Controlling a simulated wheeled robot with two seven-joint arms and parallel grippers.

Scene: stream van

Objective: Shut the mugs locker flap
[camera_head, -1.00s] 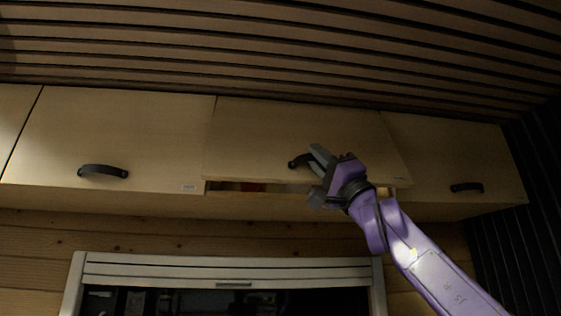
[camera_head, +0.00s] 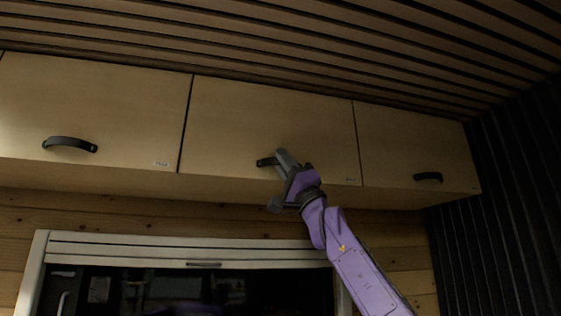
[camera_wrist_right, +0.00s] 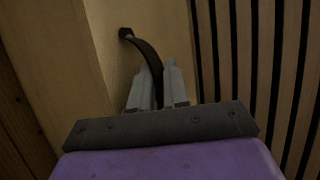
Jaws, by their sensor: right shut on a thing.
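The middle locker flap (camera_head: 265,120) is a pale wood panel with a small label at its lower right, too small to read. It lies flush with the flaps beside it, with no gap visible along its lower edge. My right gripper (camera_head: 279,178) is at its dark curved handle (camera_head: 264,162), which it partly hides. In the right wrist view the fingers (camera_wrist_right: 156,88) are closed around the handle (camera_wrist_right: 146,52). My left gripper is not in view.
A left flap (camera_head: 90,105) and a right flap (camera_head: 410,150) are shut on either side. The slatted ceiling (camera_head: 300,40) is close above. A white-framed window with a roller shutter (camera_head: 190,250) is below.

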